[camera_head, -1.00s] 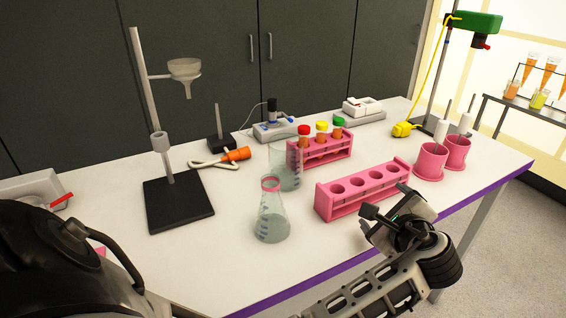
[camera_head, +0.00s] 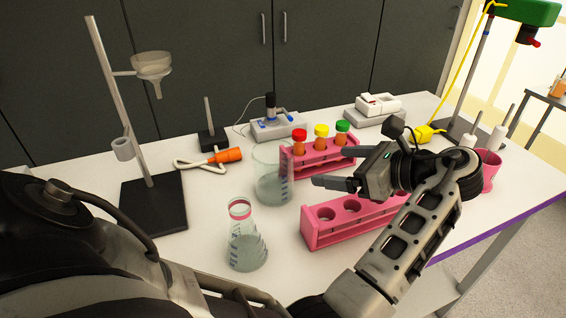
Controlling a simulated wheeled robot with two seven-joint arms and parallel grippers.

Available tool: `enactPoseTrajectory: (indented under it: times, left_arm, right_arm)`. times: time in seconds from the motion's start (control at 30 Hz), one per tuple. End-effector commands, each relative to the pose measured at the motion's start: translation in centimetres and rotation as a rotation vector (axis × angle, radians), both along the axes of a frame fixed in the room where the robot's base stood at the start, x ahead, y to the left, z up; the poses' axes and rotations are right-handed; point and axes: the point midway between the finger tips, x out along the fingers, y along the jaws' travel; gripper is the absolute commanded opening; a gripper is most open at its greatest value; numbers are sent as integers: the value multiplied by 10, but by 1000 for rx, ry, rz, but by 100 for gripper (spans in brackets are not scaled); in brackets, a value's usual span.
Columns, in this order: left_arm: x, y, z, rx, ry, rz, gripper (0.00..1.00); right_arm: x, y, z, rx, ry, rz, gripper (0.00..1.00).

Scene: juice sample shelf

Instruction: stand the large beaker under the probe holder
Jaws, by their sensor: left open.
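The large beaker (camera_head: 268,180), clear glass with a little pale liquid, stands upright on the table left of the pink racks. My left gripper (camera_head: 309,167) is open and empty. Its fingers point left toward the beaker, just right of it and over the racks; no contact is visible. A small grey device with a dark upright head and a cable (camera_head: 272,122) stands behind the beaker. A tall stand with a funnel (camera_head: 152,68) is at the left. I cannot tell for certain which item is the probe holder. My right gripper is out of view.
A conical flask (camera_head: 246,243) with a pink collar stands in front of the beaker. A pink rack of capped tubes (camera_head: 318,158) is behind my fingers, and an empty pink rack (camera_head: 325,229) is below my arm. An orange-handled tool (camera_head: 222,156) lies behind left.

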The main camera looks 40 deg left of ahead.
Motion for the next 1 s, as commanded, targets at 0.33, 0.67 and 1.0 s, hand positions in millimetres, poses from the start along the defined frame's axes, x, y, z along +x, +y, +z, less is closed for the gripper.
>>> enactPoseTrajectory:
  times: [0.33, 0.67, 1.0]
  left_arm:
    - [-6, 66, -28, 1, 5, 3, 86]
    - [-7, 94, -39, 1, 1, 1, 86]
    - [-12, 132, -62, 1, -2, 2, 86]
  right_arm:
    - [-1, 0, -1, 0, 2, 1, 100]
    - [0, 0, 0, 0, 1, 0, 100]
    - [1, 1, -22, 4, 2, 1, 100]
